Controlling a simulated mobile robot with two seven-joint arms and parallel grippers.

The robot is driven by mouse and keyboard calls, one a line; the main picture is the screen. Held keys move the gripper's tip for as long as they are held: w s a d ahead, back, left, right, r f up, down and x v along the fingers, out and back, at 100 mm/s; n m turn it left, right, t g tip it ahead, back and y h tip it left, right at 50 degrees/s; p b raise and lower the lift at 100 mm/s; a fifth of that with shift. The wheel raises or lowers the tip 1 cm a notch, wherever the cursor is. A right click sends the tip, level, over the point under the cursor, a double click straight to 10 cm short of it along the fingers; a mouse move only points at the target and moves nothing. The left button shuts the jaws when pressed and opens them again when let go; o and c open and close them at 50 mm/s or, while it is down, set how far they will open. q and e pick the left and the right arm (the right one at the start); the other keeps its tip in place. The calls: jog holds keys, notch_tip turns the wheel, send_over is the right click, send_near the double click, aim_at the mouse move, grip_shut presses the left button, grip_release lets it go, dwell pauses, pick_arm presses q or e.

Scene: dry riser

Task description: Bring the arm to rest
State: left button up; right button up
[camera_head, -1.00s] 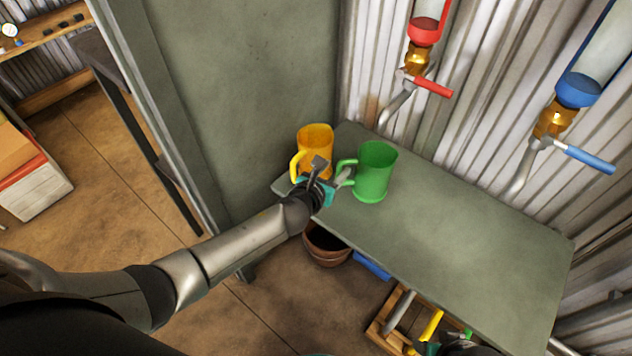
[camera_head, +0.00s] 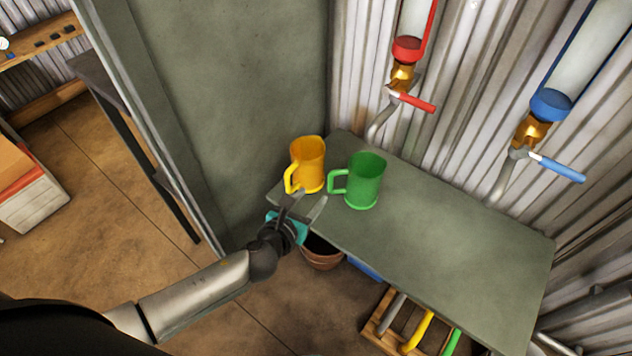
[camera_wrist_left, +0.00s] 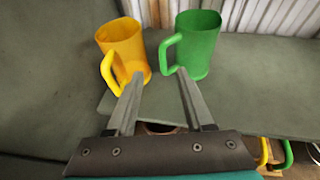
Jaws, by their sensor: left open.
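My left gripper (camera_head: 303,208) is open and empty, just off the near left corner of the grey-green table (camera_head: 440,240). In the left wrist view its two fingers (camera_wrist_left: 160,98) stand apart with nothing between them. A yellow mug (camera_head: 309,164) stands upright near the table's left end, its handle toward the left. A green mug (camera_head: 365,181) stands upright to its right, its handle also to the left. In the left wrist view the yellow mug (camera_wrist_left: 122,48) and the green mug (camera_wrist_left: 199,45) are both beyond the fingertips. My right gripper is not in view.
A red-handled tap (camera_head: 403,84) and a blue-handled tap (camera_head: 537,135) are on the corrugated wall. A brown pot (camera_head: 320,254) and a wooden crate (camera_head: 378,340) with coloured tools sit below the table. A grey panel (camera_head: 235,110) stands left of the table.

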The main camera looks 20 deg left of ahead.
pick_arm(q)
jog(key=s+a+f+n+g+y+p, duration=0.1)
jog(key=s+a+f+n+g+p, duration=0.2)
jog(key=s+f+n, duration=0.45)
jog(key=s+a+f+n+g+y+p, duration=0.1)
jog(key=s+a+f+n+g, duration=0.3)
jog(key=f+n, duration=0.6)
jog(key=s+f+n+g+p, duration=0.1)
jog(key=s+f+n+g, duration=0.1)
jog(key=s+n, duration=0.6)
jog(key=s+a+f+n+g+p, duration=0.1)
jog(key=s+f+n, duration=0.3)
jog(key=s+n, duration=0.5)
jog(key=s, duration=0.5)
jog(key=shift+a+f+g, duration=0.25)
jog(key=shift+g, duration=0.15)
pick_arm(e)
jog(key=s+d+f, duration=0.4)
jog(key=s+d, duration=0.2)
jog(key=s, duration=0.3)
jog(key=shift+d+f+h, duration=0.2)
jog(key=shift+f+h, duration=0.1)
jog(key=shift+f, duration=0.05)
pick_arm(q)
jog(key=shift+n, duration=0.25)
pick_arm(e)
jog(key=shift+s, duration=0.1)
